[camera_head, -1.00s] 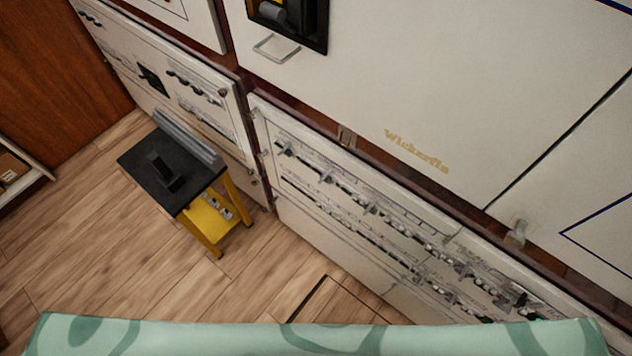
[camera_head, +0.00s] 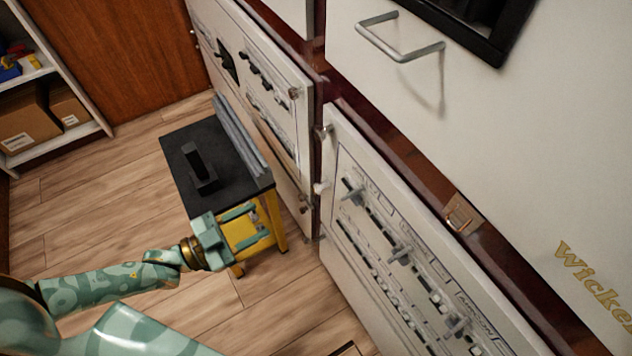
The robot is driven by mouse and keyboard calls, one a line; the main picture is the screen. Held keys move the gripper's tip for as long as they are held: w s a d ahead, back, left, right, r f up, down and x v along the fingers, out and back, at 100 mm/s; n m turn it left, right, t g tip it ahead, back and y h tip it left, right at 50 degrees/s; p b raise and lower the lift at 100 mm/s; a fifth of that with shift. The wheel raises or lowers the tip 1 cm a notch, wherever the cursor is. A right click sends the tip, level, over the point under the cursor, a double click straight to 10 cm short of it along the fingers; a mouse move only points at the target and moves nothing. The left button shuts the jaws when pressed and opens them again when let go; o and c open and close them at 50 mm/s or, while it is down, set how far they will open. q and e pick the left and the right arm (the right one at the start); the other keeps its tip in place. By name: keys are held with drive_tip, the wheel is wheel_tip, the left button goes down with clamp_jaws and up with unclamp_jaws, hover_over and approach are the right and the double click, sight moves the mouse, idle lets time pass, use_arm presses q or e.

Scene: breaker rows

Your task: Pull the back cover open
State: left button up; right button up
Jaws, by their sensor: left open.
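A large white panel (camera_head: 500,150) with gold lettering fills the upper right, and a silver bar handle (camera_head: 400,48) sticks out from it beside a dark-framed opening. I cannot tell for sure which panel is the back cover. The panel looks closed. My left gripper (camera_head: 246,228) is open and empty, low in front of the small cart, well below and left of the handle. My right gripper is not in view.
A small cart (camera_head: 182,165) with a black top and yellow frame stands by the cabinets. White breaker panels (camera_head: 345,225) with protruding switches line the right. A shelf (camera_head: 75,85) with boxes stands at left. Wooden floor (camera_head: 100,215) is clear between.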

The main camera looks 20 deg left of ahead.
use_arm(q)
drive_tip(key=b, duration=0.3)
approach(313, 191)
drive_tip(key=x, duration=0.4)
drive_tip(key=shift+w+f, duration=0.1)
drive_tip(key=b+x, duration=0.2)
drive_tip(key=x, duration=0.3)
drive_tip(key=shift+w+d, duration=0.2)
drive_tip(key=shift+d, duration=0.05)
drive_tip(key=shift+w+d, duration=0.25)
drive_tip(key=shift+w, duration=0.1)
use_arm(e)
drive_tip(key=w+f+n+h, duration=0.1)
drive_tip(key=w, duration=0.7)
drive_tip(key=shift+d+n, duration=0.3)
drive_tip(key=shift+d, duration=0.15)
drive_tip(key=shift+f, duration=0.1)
use_arm(q)
clamp_jaws()
drive_tip(key=shift+s, duration=0.1)
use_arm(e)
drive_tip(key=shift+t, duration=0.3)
